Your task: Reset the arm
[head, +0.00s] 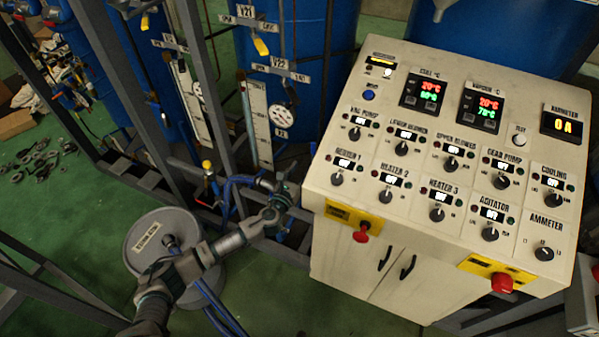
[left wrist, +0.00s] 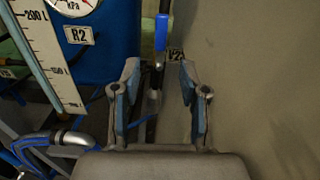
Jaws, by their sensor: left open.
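My left arm (head: 235,240) reaches in from the lower left of the head view. Its gripper (head: 281,172) is beside the left side of the control cabinet (head: 325,255), in front of the blue tanks. In the left wrist view the gripper (left wrist: 157,72) is open, its two fingers apart with nothing held between them. A blue valve handle (left wrist: 161,32) on a thin pipe shows beyond the fingertips, apart from them as far as I can tell. My right gripper is not in view.
The control panel (head: 445,150) has several knobs and lit displays. A grey round lid (head: 140,252) lies under my left arm. Metal frame posts (head: 205,90) and blue tanks (head: 295,60) stand behind. Green floor (head: 50,210) is open at left, with loose parts on it.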

